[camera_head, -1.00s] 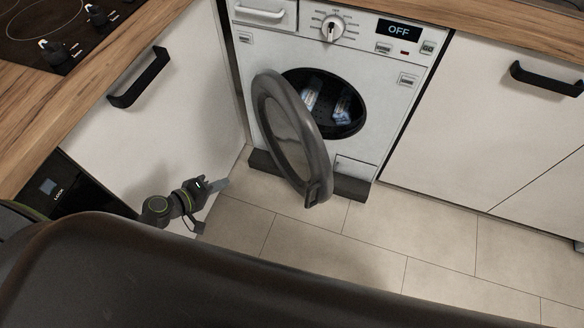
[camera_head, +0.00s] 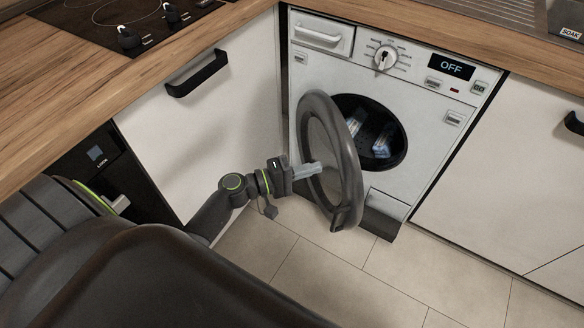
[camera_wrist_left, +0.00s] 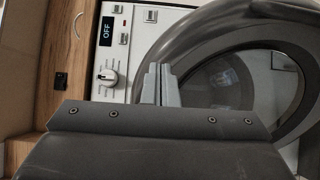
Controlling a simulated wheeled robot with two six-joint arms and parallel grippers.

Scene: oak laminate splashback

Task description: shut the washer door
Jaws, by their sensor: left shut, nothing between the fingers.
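The washer (camera_head: 410,75) is white and its display reads OFF. Its round dark-rimmed door (camera_head: 349,170) stands wide open, swung out to the left of the drum opening (camera_head: 382,133). Some blue and white items (camera_head: 383,139) lie inside the drum. My left gripper (camera_head: 316,168) is shut and empty, its fingertips at the outer face of the door; I cannot tell whether they touch. In the left wrist view the shut fingers (camera_wrist_left: 161,84) point toward the door rim (camera_wrist_left: 185,40). My right gripper is not in view.
A white cabinet front with a black handle (camera_head: 197,73) stands left of the washer, close to my left arm. A wooden counter with a hob (camera_head: 130,20) runs above it. The tiled floor (camera_head: 330,262) in front is clear.

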